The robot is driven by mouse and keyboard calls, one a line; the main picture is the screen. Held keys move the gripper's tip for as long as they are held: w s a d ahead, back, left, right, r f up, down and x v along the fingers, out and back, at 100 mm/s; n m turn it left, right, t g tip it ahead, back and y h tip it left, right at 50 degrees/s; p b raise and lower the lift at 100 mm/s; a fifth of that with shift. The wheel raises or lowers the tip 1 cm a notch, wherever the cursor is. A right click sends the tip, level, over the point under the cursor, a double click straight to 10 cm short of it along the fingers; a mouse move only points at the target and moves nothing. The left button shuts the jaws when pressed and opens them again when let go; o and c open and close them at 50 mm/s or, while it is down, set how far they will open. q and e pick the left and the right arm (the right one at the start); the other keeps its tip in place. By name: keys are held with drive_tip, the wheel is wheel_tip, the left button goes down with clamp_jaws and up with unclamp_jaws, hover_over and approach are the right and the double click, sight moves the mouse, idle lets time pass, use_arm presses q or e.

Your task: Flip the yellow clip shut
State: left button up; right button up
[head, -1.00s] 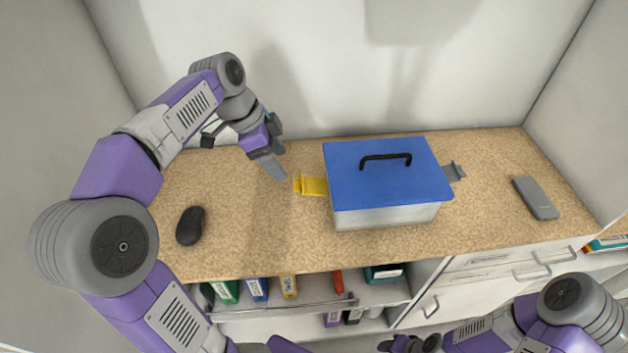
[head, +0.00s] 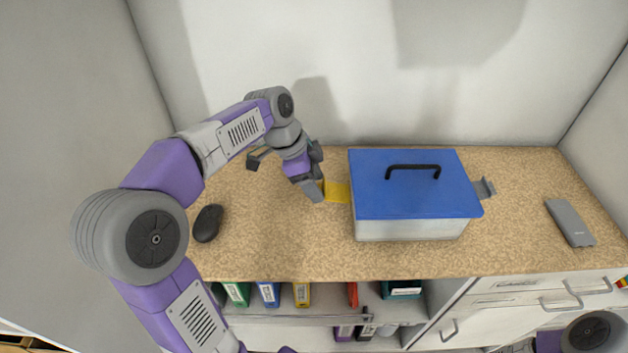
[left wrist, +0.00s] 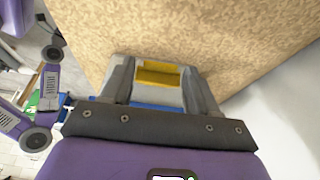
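The box with a blue lid (head: 415,185) and a pale grey-white body (head: 410,231) stands on the worktop. The yellow clip (head: 337,192) sticks out flat from its left side. My left gripper (head: 315,190) is low at the clip's outer end and hides part of it. In the left wrist view, the clip (left wrist: 158,76) shows in the gap between the two spread fingers of the left gripper (left wrist: 158,85). I cannot tell whether they touch it. A grey clip (head: 484,188) sticks out on the box's right side. My right gripper does not show clearly.
A black mouse (head: 207,223) lies at the left of the speckled worktop (head: 275,245), and a grey slab-like device (head: 570,222) at the right. The wall stands close behind the box. Several binders stand on the shelf below, beside drawers (head: 540,297).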

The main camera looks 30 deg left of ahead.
sight(326, 185)
use_arm(q)
drive_tip(key=c, duration=0.9)
drive_tip(key=shift+o, duration=0.2)
drive_tip(key=shift+d+r+p, duration=0.1)
drive_tip(key=shift+r+p, duration=0.2)
drive_tip(key=shift+p, duration=0.3)
drive_tip(key=r+g+y+p, duration=0.1)
drive_tip(key=p, duration=0.2)
drive_tip(key=w+d+r+g+y+p, duration=0.1)
drive_tip(key=y+p, duration=0.1)
drive_tip(key=p, duration=0.2)
drive_tip(key=d+r+g+y+p, duration=0.1)
drive_tip(key=p, duration=0.3)
drive_tip(key=shift+w+d+y, duration=0.2)
drive_tip(key=shift+w+y, duration=0.05)
drive_tip(key=shift+y, duration=0.15)
drive_tip(key=shift+w+d+r+g+y+p, duration=0.1)
drive_tip(key=shift+w+d+g+y+p, duration=0.2)
drive_tip(key=shift+p, duration=0.45)
drive_tip(key=shift+s+d+g+y+p, duration=0.1)
drive_tip(key=shift+y+p, duration=0.3)
drive_tip(key=shift+p, duration=0.35)
drive_tip(key=o, duration=1.2)
drive_tip(key=p+v, duration=0.1)
drive_tip(key=v, duration=0.6)
drive_tip(key=shift+r, duration=0.25)
